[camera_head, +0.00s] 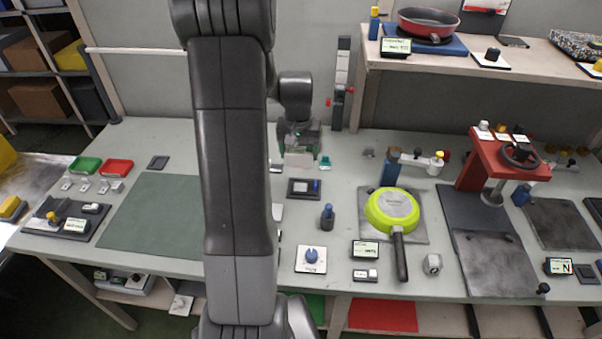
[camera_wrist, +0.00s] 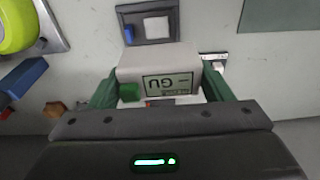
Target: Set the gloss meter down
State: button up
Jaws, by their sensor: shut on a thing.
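The gloss meter is a pale grey box with a green button and a display reading "GU". In the wrist view the gloss meter (camera_wrist: 158,62) sits between the two green fingers of my gripper (camera_wrist: 160,92), which is shut on it. In the head view the gloss meter (camera_head: 300,159) shows below my gripper (camera_head: 301,142), at the back of the bench. I cannot tell whether its underside touches the bench. A dark pad with a pale square and a blue block (camera_head: 304,188) lies just in front of it; the same pad (camera_wrist: 127,13) shows beyond the meter in the wrist view.
A green pan (camera_head: 391,210) lies upside down on a plate to the right. A blue-knobbed box (camera_head: 311,259) and a blue-topped bottle (camera_head: 327,216) stand nearer the front. A green mat (camera_head: 150,215) lies bare at left. A red press (camera_head: 497,160) stands at right.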

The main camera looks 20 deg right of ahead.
notch_tip(320, 180, down, 9)
jog(key=shift+f+p, duration=0.2)
jog(key=shift+p, duration=0.55)
jog(key=shift+s+a+f, duration=0.1)
jog(key=shift+s+f, duration=0.1)
